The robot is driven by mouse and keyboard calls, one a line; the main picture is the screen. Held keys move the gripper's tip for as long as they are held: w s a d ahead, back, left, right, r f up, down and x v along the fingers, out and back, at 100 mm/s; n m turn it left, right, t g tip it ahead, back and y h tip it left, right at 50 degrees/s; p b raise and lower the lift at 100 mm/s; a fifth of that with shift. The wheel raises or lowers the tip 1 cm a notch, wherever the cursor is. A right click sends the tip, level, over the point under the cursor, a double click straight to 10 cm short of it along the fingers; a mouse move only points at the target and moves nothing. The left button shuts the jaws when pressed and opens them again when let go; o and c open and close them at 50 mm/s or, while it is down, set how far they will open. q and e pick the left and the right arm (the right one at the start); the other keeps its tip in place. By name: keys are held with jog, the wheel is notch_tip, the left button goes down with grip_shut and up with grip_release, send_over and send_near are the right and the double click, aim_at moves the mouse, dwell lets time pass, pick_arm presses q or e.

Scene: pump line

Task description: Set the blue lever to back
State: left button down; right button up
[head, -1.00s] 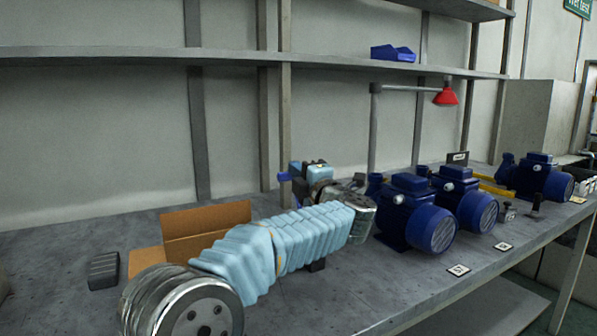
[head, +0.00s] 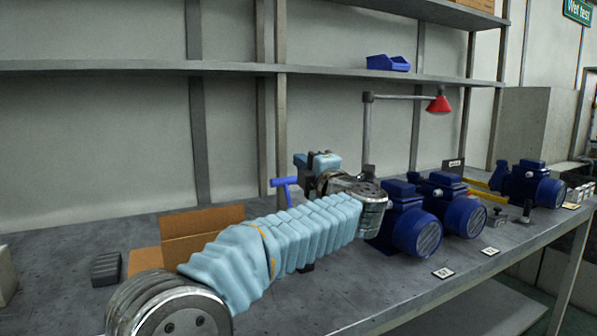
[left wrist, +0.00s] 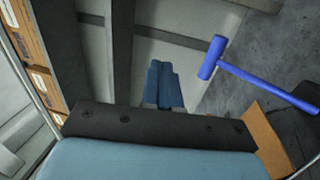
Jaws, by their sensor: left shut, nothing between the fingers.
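The blue lever (head: 288,194) has a T-shaped handle. It stands at the back of the bench in the head view, just left of my left gripper; its lower part is hidden behind my arm. In the left wrist view the lever (left wrist: 262,78) shows its crossbar and a long stem running down to the right. My left gripper (left wrist: 164,80) is shut and empty, with its fingers to the left of the crossbar and apart from it in that view. In the head view my left gripper (head: 318,161) is seen from behind. My right gripper is not in view.
An open cardboard box (head: 200,228) and a small dark block (head: 106,268) lie on the bench at left. Several blue pumps (head: 417,232) stand at right, near a red lamp (head: 439,104). A shelf (head: 230,66) runs above.

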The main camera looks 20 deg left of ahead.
pick_arm(q)
jog(key=shift+s+d+r, duration=0.75)
jog(key=shift+d, duration=0.15)
jog(key=shift+s+d+r, duration=0.7)
jog(key=shift+d+r, duration=0.05)
jog(key=shift+d, duration=0.15)
